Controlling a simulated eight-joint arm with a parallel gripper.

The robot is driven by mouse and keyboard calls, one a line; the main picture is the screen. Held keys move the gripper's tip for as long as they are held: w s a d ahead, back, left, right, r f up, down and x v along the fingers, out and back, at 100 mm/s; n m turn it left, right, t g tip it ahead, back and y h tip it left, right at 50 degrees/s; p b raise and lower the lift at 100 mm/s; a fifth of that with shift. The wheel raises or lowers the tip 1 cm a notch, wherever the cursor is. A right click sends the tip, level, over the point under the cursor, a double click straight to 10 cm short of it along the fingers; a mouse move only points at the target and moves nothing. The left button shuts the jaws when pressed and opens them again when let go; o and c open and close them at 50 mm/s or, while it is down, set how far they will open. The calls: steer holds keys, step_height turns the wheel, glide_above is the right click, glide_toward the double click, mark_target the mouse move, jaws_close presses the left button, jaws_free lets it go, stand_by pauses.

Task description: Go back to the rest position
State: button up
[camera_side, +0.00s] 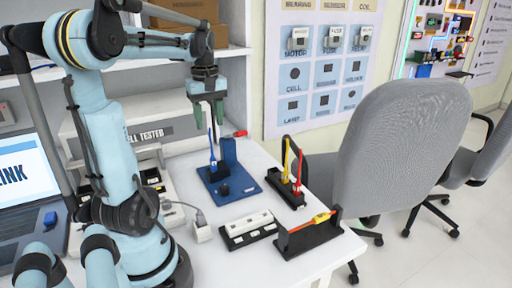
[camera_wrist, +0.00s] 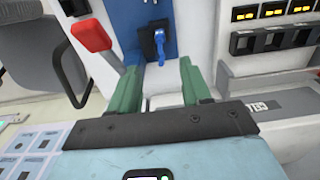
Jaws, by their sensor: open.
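My gripper (camera_side: 208,108) hangs fingers down above the left back part of the blue fixture (camera_side: 240,190). In the wrist view the gripper's fingers (camera_wrist: 160,80) are spread. A blue probe (camera_side: 211,150) stands upright in a black block (camera_side: 218,170) on the fixture, below the fingers. The probe also shows in the wrist view (camera_wrist: 161,45), beyond the gap between the fingers.
A red-ended part (camera_side: 240,133) sticks out beside the fixture's blue post (camera_side: 229,150). A black holder with yellow and red probes (camera_side: 287,190), a white block on a black base (camera_side: 248,228) and a black stand (camera_side: 308,235) occupy the table. Shelves stand behind; a grey chair (camera_side: 400,140) is right.

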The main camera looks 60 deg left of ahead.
steer(key=shift+w, duration=0.1)
steer(key=w+d+m, duration=0.1)
steer(key=w, duration=0.1)
steer(key=w+d+m+y, duration=0.1)
steer(key=w, duration=0.1)
steer(key=w+d+r+m+t, duration=0.1)
steer(key=w, duration=0.1)
steer(key=shift+w+m, duration=0.1)
steer(key=shift+m, duration=0.3)
steer(key=w+d+m+t, duration=0.45)
steer(key=d+m, duration=0.35)
steer(key=d, duration=0.5)
steer(key=s+d+f+m+t, duration=0.1)
steer(key=s+d+f+m, duration=0.1)
steer(key=d, duration=0.3)
steer(key=s+d+f+m+h, duration=0.1)
steer(key=s+d+f+m, duration=0.2)
steer(key=d, duration=0.3)
steer(key=shift+f+m+t, duration=0.3)
steer(key=shift+m+t, duration=0.05)
steer(key=shift+m, duration=0.25)
